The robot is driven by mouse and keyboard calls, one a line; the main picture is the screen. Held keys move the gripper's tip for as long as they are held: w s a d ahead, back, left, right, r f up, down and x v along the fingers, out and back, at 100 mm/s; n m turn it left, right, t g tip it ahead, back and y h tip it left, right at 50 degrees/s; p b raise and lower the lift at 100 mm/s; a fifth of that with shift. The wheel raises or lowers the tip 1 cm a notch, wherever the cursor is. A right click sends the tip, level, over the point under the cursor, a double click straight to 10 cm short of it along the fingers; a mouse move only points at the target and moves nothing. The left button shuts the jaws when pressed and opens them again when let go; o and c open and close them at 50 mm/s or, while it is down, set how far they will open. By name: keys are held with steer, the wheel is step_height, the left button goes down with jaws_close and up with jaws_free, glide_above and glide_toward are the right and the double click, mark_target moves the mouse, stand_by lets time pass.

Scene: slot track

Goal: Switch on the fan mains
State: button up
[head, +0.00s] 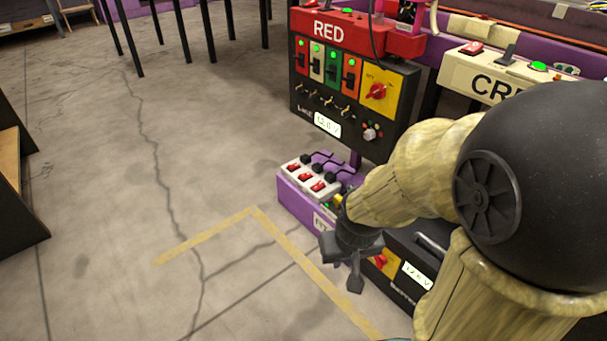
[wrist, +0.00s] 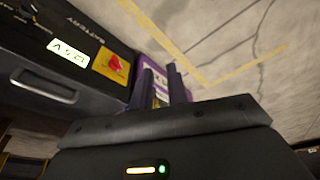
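No label that I can read says fan mains. A white power strip (head: 308,178) with several red rocker switches and dark plugs lies on a purple box (head: 300,205). Below my arm is a black battery box (head: 425,240) with a red rotary knob (head: 380,261) on a yellow plate. The knob also shows in the wrist view (wrist: 113,65). My gripper (head: 345,270) hangs in front of these boxes, pointing downward, empty. In the wrist view its two fingers (wrist: 163,85) stand apart, with part of the purple box visible behind them. My arm hides part of the boxes.
The black panel (head: 312,92) headed RED carries coloured switches with green lights, a row of toggles and a red rotary knob (head: 376,91). A cream-coloured panel (head: 475,75) stands to its right. Cracked concrete floor with yellow tape (head: 215,234) lies open to the left.

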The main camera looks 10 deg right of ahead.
steer(key=w+p+v, duration=0.2)
steer(key=p+v, duration=0.8)
steer(key=w+r+p+v, duration=0.1)
steer(key=w+p+v, duration=0.1)
steer(key=p+v, duration=0.9)
steer(key=w+p+v, duration=0.3)
steer(key=p+v, duration=0.7)
steer(key=shift+r+p, duration=0.3)
steer(key=shift+r, duration=0.2)
jaws_close()
steer(key=shift+f, duration=0.15)
